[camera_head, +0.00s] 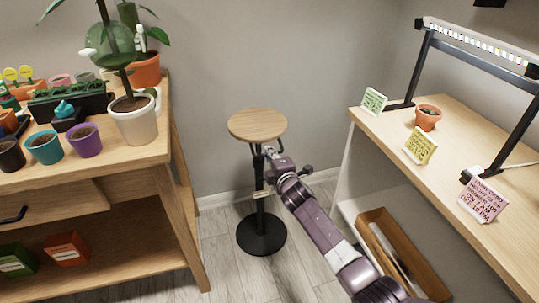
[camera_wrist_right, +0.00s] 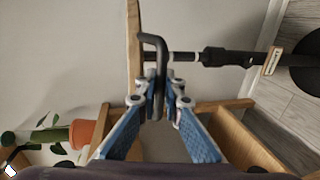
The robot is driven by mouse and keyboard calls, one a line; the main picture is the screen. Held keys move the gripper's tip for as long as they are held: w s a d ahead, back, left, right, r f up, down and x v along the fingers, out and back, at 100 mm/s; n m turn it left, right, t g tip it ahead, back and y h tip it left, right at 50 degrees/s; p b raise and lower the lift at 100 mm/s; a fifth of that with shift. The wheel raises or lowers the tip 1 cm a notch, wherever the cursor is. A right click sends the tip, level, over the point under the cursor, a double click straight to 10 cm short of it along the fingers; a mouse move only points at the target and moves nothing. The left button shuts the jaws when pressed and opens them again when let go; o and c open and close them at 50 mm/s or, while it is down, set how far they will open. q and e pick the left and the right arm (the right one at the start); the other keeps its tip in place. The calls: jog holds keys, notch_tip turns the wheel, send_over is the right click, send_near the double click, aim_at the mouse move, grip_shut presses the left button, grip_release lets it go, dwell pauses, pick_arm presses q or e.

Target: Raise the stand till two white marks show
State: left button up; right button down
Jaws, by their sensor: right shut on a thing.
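The stand has a round wooden top (camera_head: 257,125), a black post and a round black base (camera_head: 261,235) on the floor. It stands upright. My right gripper (camera_head: 273,158) is just below the top, on its right side. In the right wrist view, turned sideways, my right gripper (camera_wrist_right: 158,105) is shut on the black handle (camera_wrist_right: 157,45) under the top. A thin inner rod (camera_wrist_right: 183,57) shows between the top and the thicker black sleeve (camera_wrist_right: 228,57). Pale spots show on the rod, but I cannot tell how many marks they are. My left gripper is out of view.
A pale tag (camera_head: 262,194) is on the post. A wooden plant bench (camera_head: 185,215) with several pots stands left. A shelf unit (camera_head: 480,150) with a lamp, cards and a small pot (camera_head: 428,118) stands right. Free floor surrounds the base.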

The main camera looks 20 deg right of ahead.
jog(key=shift+w+r, duration=0.1)
jog(key=shift+r, duration=0.3)
jog(key=c, duration=2.3)
grip_release()
jog(key=shift+c, duration=0.2)
jog(key=shift+f, duration=0.1)
jog(key=shift+f, duration=0.15)
jog(key=shift+s, duration=0.3)
jog(key=v, duration=1.1)
jog(key=shift+s, duration=0.25)
